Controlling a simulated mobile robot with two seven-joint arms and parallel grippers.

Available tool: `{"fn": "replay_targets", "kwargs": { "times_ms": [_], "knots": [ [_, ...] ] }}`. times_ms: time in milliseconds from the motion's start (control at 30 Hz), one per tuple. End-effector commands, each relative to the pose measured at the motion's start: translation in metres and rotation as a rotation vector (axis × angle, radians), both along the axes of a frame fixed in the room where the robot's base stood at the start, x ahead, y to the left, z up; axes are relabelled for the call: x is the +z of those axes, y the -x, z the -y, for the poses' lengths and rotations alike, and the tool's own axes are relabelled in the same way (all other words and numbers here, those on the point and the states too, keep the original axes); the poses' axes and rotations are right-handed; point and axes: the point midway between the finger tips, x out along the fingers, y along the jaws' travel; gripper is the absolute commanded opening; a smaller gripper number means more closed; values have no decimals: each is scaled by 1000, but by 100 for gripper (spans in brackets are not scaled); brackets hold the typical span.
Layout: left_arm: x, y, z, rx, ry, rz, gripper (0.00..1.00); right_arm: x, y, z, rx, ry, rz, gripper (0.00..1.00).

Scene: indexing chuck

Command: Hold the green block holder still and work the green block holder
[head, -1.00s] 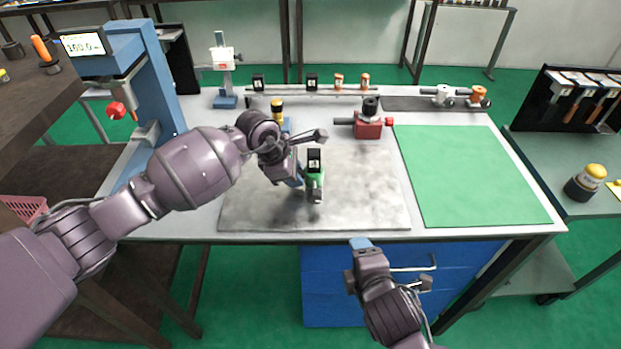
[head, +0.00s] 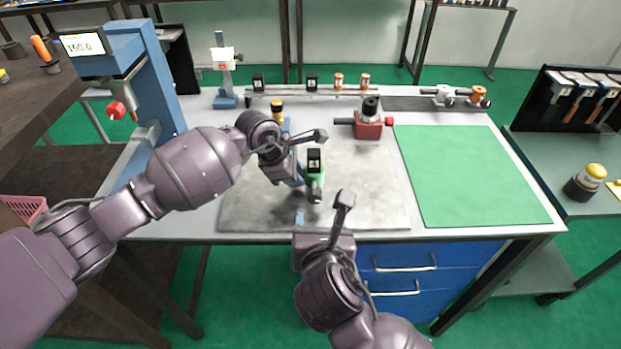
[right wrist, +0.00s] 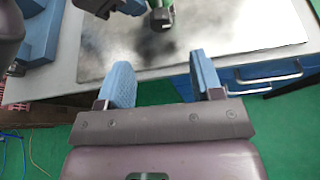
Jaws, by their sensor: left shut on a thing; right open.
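The green block holder (head: 316,178) stands on the grey metal plate (head: 370,200), with a black block on its top and a dark knob at its front. My left gripper (head: 299,178) is shut on the holder from its left side; its fingertips are partly hidden. My right gripper (head: 318,220) is open and empty at the plate's front edge, in front of the holder. In the right wrist view, the blue fingers of my right gripper (right wrist: 163,80) are spread wide, and part of the holder (right wrist: 160,16) shows at the top, beyond the fingertips.
A red block device (head: 368,126) with a black knob stands behind the plate. A green mat (head: 470,175) lies to the right, bare. A rail (head: 310,92) with small blocks runs along the back. A blue press (head: 150,85) stands at the left.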

Motion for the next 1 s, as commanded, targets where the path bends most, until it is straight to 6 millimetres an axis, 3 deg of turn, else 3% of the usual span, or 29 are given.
{"fn": "replay_targets", "kwargs": {
  "times_ms": [167, 1000],
  "knots": [
    [-2, 0, 0, 1, -2, -2, 0, -4, -10, -1, 1, 8, 1, 60],
    [-2, 0, 0, 1, -2, -2, 0, -40, -98, -5, 1, 5, 1, 60]
  ]
}}
